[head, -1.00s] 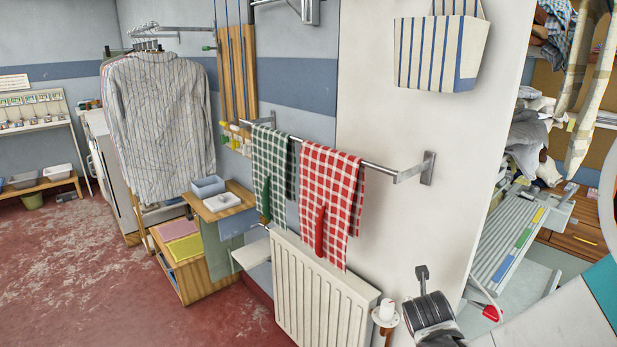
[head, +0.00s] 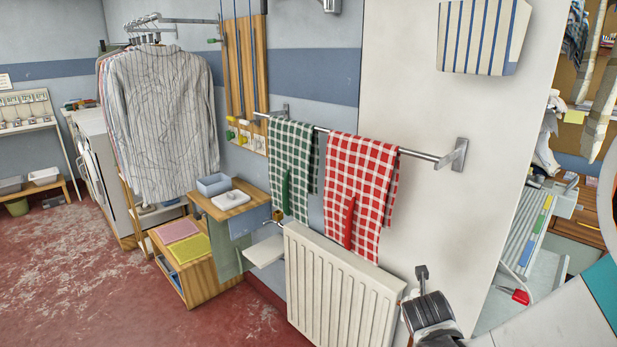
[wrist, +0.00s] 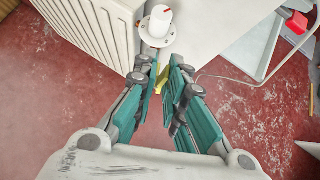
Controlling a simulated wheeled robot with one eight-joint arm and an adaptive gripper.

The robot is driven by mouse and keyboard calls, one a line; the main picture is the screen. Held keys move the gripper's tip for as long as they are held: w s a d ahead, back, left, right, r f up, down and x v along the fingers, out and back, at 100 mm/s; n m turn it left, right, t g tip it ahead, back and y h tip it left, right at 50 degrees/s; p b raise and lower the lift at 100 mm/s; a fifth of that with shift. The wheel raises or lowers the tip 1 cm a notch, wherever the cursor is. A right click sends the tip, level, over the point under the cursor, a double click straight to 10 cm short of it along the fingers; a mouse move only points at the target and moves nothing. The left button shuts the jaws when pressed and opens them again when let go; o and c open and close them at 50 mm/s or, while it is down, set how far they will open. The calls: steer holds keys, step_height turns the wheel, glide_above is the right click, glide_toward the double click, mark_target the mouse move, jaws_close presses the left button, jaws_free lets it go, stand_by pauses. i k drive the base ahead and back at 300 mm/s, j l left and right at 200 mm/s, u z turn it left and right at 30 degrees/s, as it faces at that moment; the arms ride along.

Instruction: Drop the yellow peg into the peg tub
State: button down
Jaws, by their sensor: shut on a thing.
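The yellow peg (wrist: 163,78) is held between the teal fingers of my gripper (wrist: 162,88) in the wrist view, above the red floor. Only a small part of the peg shows; the fingers hide the rest. A blue-grey open tub (head: 213,184) stands on the small wooden shelf unit beside the hanging shirts in the head view. It looks like the peg tub, though I cannot read any mark on it, and its inside is hard to see. It is well away from my gripper, which I cannot make out in the head view.
A white radiator (head: 338,290) stands by the wall under a rail with a green (head: 291,165) and a red checked cloth (head: 358,185). A fold-out white shelf (head: 266,251) juts out left of it. Red floor (head: 70,270) is open at the left.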

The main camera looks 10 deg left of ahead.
mark_target(219, 187)
steer(key=i+j+u, duration=0.85)
steer(key=k+j, duration=0.05)
steer(key=j, duration=0.05)
